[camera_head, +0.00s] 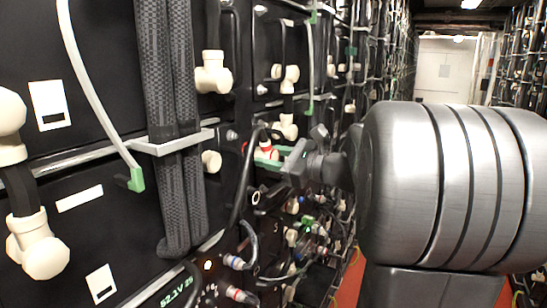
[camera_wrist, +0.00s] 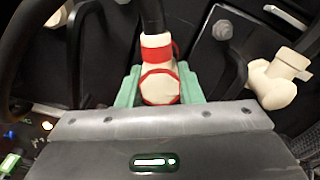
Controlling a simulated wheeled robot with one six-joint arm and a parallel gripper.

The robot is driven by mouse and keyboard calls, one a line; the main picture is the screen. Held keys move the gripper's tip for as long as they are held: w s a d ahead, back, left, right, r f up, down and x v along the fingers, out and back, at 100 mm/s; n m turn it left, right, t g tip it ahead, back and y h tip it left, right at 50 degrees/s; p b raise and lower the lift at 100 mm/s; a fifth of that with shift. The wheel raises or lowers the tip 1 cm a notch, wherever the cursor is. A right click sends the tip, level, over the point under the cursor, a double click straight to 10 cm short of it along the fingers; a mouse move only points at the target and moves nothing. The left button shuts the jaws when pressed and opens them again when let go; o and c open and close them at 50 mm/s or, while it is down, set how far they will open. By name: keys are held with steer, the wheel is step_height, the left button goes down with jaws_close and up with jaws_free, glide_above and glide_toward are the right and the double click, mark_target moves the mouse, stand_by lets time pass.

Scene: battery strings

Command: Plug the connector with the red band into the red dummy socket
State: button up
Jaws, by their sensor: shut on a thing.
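The connector with the red band (camera_wrist: 158,66) is cream with red bands, and a black cable runs up from it in the wrist view. My gripper (camera_wrist: 160,88) is shut on it, with green fingers on either side. In the head view the red-banded connector (camera_head: 266,150) shows small between the fingertips of my gripper (camera_head: 272,155), close in front of the black battery rack. I cannot tell whether the connector is in a socket or free. I cannot make out the red dummy socket for certain in either view.
Cream elbow connectors (camera_head: 213,74) stick out from the rack. Another cream connector (camera_wrist: 275,82) is right of my gripper in the wrist view. Braided black cables (camera_head: 168,110) and a white cable (camera_head: 92,80) hang at the left. The aisle (camera_head: 445,75) runs back at the right.

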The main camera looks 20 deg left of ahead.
steer(key=shift+a, duration=0.4)
steer(key=o, duration=1.2)
steer(key=shift+c, duration=0.2)
steer(key=shift+d, duration=0.15)
steer(key=shift+d, duration=0.35)
steer(key=s+d+b, duration=0.1)
steer(key=d+b, duration=0.2)
steer(key=d, duration=1)
steer(key=shift+a, duration=0.1)
steer(key=a+p, duration=0.1)
steer(key=a, duration=0.3)
steer(key=a+p, duration=0.1)
steer(key=a, duration=0.4)
steer(key=w+a+p, duration=0.1)
steer(key=a, duration=0.3)
steer(key=shift+a, duration=0.35)
steer(key=shift+d, duration=0.25)
